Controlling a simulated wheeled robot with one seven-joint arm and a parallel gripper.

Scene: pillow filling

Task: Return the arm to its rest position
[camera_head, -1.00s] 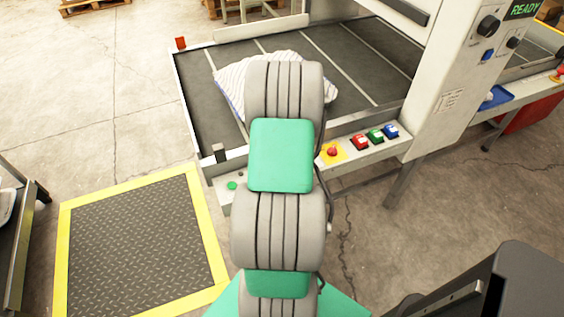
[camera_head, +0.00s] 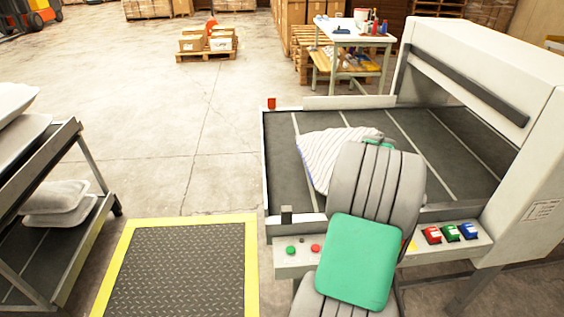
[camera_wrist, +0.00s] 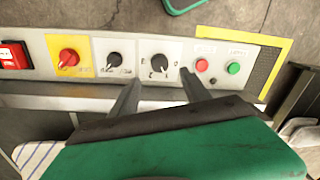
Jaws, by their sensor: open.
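My arm (camera_head: 358,262), grey with green panels, rises in front of the machine in the head view and hides part of its front panel. My gripper is hidden behind the arm there. In the wrist view my gripper (camera_wrist: 157,88) shows two dark fingers apart, with nothing between them. They point towards the control panel (camera_wrist: 197,90) with its knobs and buttons; I cannot tell the exact gap to it. A striped pillow (camera_head: 318,158) lies on the dark conveyor bed (camera_head: 283,140), partly hidden by my arm. Its striped edge also shows at the lower left of the wrist view (camera_wrist: 35,158).
A rack (camera_head: 88,165) with white pillows stands at the left. A yellow-edged floor plate (camera_head: 180,270) lies before the machine. The white machine housing (camera_head: 490,70) is at the right. A worktable (camera_head: 350,45) and boxes on pallets stand behind.

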